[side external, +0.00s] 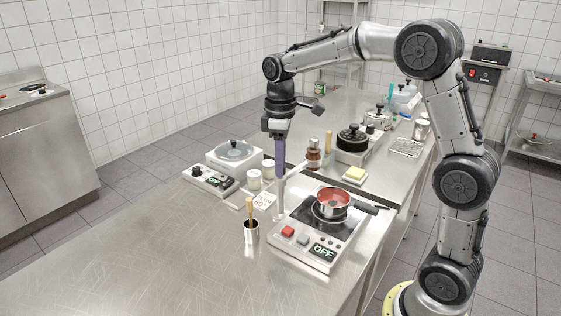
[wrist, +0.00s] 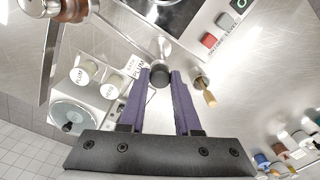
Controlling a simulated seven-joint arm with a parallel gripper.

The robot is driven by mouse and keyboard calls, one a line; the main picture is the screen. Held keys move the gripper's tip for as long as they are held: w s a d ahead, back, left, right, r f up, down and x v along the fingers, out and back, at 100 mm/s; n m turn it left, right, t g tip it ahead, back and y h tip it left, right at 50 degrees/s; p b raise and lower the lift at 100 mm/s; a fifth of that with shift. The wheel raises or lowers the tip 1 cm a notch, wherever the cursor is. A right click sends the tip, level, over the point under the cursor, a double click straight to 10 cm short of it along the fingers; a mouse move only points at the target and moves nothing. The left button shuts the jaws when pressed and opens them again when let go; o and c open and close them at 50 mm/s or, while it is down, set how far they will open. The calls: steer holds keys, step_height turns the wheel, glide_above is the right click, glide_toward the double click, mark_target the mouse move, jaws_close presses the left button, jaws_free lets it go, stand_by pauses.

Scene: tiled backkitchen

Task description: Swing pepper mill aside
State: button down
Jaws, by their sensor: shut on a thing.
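The pepper mill (side external: 314,153), brown wood with a steel part, stands on the counter side behind the hot plate. It also shows at the top left of the wrist view (wrist: 72,10), partly cut off by the edge. A slim silver bar (wrist: 130,40) runs from near the mill to a dark round knob (wrist: 160,76). In the side view a silver post (side external: 279,203) stands under my fingers. My gripper (side external: 280,176) points straight down, its purple fingers shut on the dark knob. In the wrist view the fingertips (wrist: 161,72) sit on both sides of it.
A hot plate (side external: 298,236) reading OFF carries a red pan (side external: 333,203) to the right. White jars (side external: 254,179) and a scale (side external: 209,183) stand left. The front counter is clear.

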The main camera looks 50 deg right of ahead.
steer(key=shift+r+n, duration=0.1)
steer(key=shift+n, duration=0.4)
steer(key=c, duration=0.6)
jaws_free()
step_height(320, 180, up, 14)
stand_by(0.3)
